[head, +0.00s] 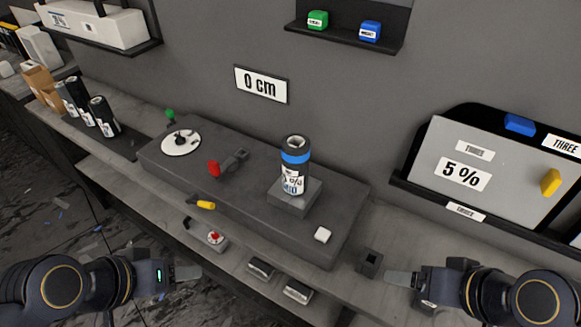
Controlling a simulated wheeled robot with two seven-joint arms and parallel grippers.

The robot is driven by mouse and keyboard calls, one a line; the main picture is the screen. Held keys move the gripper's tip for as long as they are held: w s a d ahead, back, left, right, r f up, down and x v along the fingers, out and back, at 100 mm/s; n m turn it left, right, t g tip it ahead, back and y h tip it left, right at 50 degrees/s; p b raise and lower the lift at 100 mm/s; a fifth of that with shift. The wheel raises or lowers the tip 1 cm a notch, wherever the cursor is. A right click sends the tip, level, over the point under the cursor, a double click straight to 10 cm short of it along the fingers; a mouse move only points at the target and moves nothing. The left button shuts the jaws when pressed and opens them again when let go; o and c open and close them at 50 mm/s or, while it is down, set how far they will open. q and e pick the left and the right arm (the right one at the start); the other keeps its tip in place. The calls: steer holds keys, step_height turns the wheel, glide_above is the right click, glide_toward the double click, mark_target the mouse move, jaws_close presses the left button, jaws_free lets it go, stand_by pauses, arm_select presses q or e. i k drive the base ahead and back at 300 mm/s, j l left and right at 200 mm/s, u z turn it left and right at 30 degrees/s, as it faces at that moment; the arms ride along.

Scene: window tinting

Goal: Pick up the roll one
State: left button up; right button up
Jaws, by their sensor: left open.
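Three dark rolls with white labels stand close together on the left bench; the nearest roll (104,117) is on the right of the group. Another dark roll (294,170) with a blue band and a white label stands upright on a block of the grey machine. I cannot tell from the labels which one is roll one. My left gripper (190,272) is open and empty at the lower left, in front of the bench and apart from all rolls. My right gripper (399,278) is at the lower right, near a small dark square holder; its jaw gap does not show clearly.
The grey machine (345,215) carries a white dial (181,143), a red knob (213,168) and a white button (322,234). A yellow-handled tool (205,204) lies at its front. A wall sign (261,84) reads 0 cm.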

mark_target(295, 166)
steer(key=k+j+u, duration=0.25)
steer(key=j, duration=1.75)
steer(key=j+u, duration=0.3)
steer(key=j, duration=1.65)
steer(key=i+l+z, duration=0.35)
steer(key=l, duration=0.45)
steer(key=i+l+z, duration=0.35)
steer(key=i+l, duration=0.2)
steer(key=i+l+z, duration=0.35)
steer(key=i+l, duration=0.2)
steer(key=l, duration=0.1)
